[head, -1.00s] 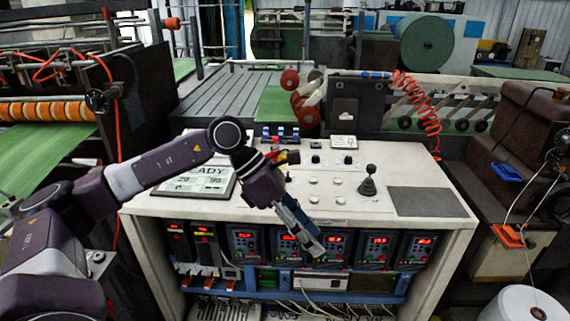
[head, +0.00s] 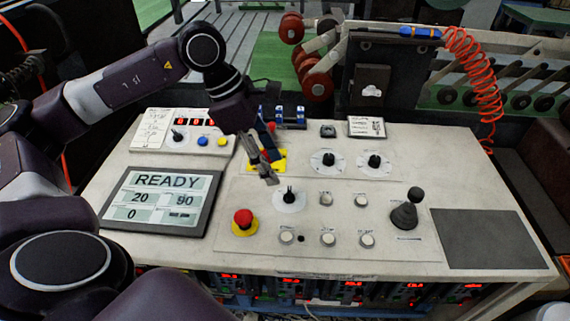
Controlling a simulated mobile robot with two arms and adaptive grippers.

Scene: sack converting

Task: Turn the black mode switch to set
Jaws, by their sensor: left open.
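The white control panel (head: 180,260) carries several black rotary knobs. One black knob (head: 289,195) on a round white dial sits near the middle, just right of and below my left gripper. Two more, a left dial knob (head: 328,160) and a right dial knob (head: 374,161), sit behind it. A small black knob (head: 177,135) is on the box at the left. The labels are too small to read, so I cannot tell which is the mode switch. My left gripper (head: 269,176) is open and empty, pointing down above the panel, apparently apart from the knobs. My right gripper is not in view.
A red mushroom button (head: 243,218) stands left of the middle knob. A yellow plate (head: 248,160) is behind my left gripper. A black joystick (head: 408,212) rises at the right, beside a bare dark pad (head: 490,240). A READY display (head: 160,200) lies at the left.

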